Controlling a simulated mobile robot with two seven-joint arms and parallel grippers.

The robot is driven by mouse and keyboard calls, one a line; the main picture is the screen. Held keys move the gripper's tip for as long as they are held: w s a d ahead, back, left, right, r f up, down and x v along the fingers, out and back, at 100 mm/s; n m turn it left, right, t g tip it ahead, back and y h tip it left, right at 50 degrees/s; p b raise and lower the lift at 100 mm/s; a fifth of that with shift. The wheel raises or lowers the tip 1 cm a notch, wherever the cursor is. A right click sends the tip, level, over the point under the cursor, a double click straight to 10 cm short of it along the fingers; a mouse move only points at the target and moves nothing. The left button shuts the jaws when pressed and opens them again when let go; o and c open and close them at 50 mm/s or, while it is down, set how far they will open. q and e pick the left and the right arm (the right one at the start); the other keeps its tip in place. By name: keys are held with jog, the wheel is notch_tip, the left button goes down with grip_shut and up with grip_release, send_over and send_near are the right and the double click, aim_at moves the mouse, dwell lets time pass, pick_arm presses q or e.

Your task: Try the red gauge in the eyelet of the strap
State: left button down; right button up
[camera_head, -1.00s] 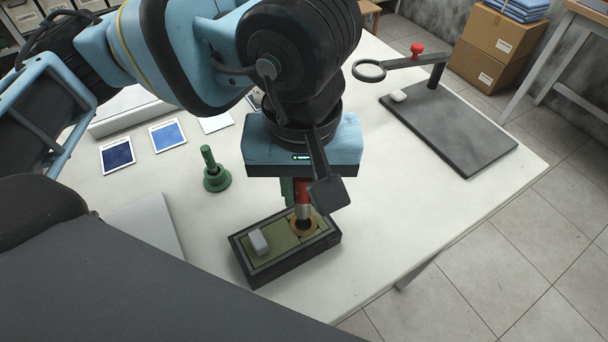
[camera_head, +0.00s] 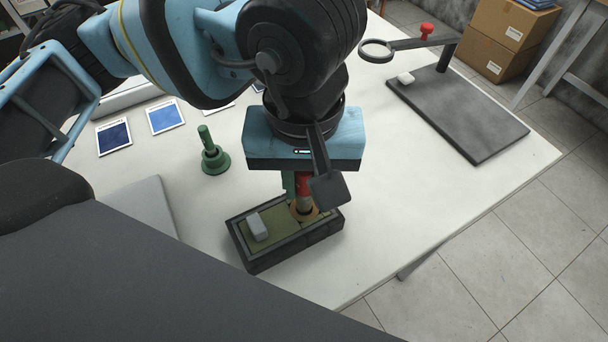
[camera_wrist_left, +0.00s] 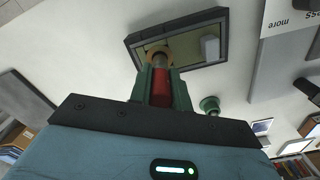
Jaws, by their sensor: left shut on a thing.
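My left gripper (camera_head: 301,184) points down over the dark tray and is shut on the red gauge (camera_head: 304,186); its green fingers grip the red part in the left wrist view (camera_wrist_left: 160,88). The gauge's grey lower end (camera_wrist_left: 159,62) meets the brass-coloured eyelet (camera_wrist_left: 152,50), and its tip is out of sight there. It looks lowered into the ring, but how deep I cannot tell. The olive strap (camera_head: 281,228) lies flat in the tray, with the eyelet (camera_head: 309,217) at its right part. My right gripper is not in view.
A pale block (camera_head: 257,227) sits on the tray's left part. A green handled piece (camera_head: 211,157) stands upright on the white table. A dark plate (camera_head: 462,115) with a ring on an arm (camera_head: 377,50) is at the back right.

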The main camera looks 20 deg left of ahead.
aim_at(305, 196)
pick_arm(q)
jog(key=shift+b, duration=0.4)
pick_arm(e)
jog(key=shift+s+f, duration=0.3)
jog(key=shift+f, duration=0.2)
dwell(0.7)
pick_arm(q)
jog(key=shift+f+b, duration=1.5)
jog(key=shift+f, duration=0.1)
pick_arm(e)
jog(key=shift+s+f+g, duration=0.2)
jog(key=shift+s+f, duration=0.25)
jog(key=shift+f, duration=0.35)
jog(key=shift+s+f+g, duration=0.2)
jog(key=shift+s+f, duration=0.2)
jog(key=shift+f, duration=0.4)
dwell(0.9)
pick_arm(q)
jog(key=shift+r, duration=0.1)
dwell(1.2)
